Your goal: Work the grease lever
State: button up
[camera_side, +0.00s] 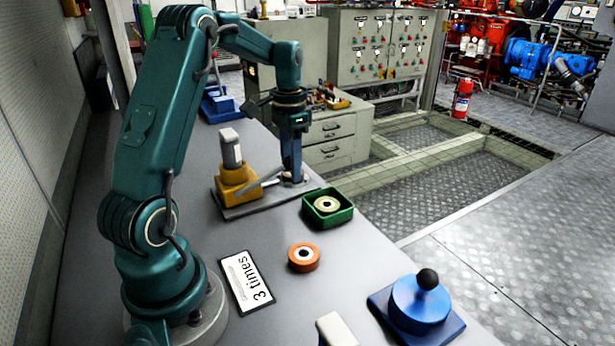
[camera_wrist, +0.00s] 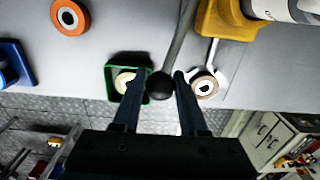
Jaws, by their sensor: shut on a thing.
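The grease pump (camera_side: 238,185) has a yellow body with a grey-white cylinder on a flat plate on the bench. Its grey lever (camera_side: 262,184) sticks out to the right, low over the bench, towards my gripper (camera_side: 291,176). In the wrist view, the lever (camera_wrist: 183,40) runs down to a black ball knob (camera_wrist: 160,87) between the two fingers of my gripper (camera_wrist: 158,78). My gripper is shut on the knob and points down. In the side view the fingers hide the knob. A card (camera_side: 246,281) reading "3 times" lies on the bench.
A green tray (camera_side: 344,215) holding a pale ring stands close right of my gripper. A tan ring (camera_wrist: 205,85) lies beside the fingers. An orange ring (camera_side: 304,257) and a blue base with a black knob (camera_side: 420,301) are nearer the camera. The bench edge is close behind.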

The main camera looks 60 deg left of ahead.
jog(key=shift+a+f, duration=0.1)
jog(key=shift+w+f, duration=0.6)
jog(key=shift+f, duration=0.3)
